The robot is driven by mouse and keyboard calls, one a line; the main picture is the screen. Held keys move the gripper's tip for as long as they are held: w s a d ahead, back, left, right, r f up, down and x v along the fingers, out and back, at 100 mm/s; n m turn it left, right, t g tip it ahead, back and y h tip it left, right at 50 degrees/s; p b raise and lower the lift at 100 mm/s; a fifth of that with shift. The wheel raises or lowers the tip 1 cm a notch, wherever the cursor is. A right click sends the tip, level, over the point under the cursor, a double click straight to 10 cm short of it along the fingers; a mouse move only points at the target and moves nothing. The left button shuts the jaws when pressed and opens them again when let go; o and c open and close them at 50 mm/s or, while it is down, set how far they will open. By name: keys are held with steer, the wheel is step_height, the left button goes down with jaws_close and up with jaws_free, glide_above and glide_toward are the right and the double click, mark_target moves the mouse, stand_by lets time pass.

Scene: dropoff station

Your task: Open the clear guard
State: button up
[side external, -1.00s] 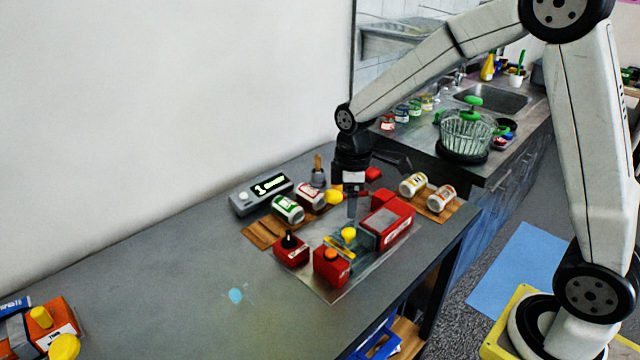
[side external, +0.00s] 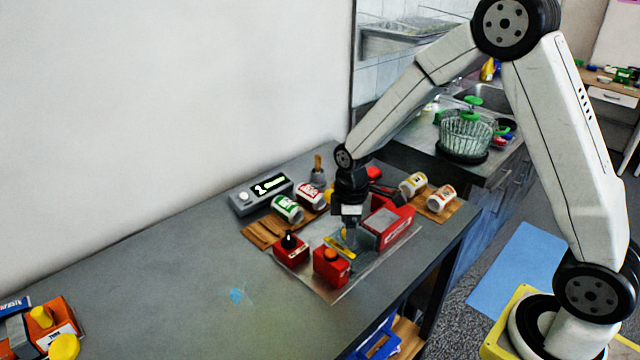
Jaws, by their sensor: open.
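A see-through, grey-tinted shape that looks like the clear guard (side external: 359,243) stands on the metal plate (side external: 345,292), between the red boxes. Its edges are hard to make out, and I cannot tell whether it is open or shut. A yellow bar (side external: 339,247) lies at its near side. My gripper (side external: 347,232) points down right over the guard, with its fingers open around or close beside the yellow knob there. The knob is mostly hidden by the fingers. I cannot tell whether they touch the guard.
A red box with a black knob (side external: 291,249) and one with an orange button (side external: 331,266) stand in front. A larger red box (side external: 388,227) is close on the right. Jars (side external: 287,208) lie on wooden boards behind and beside.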

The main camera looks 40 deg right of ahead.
steer(key=shift+f, duration=0.15)
jaws_close()
stand_by(1.4)
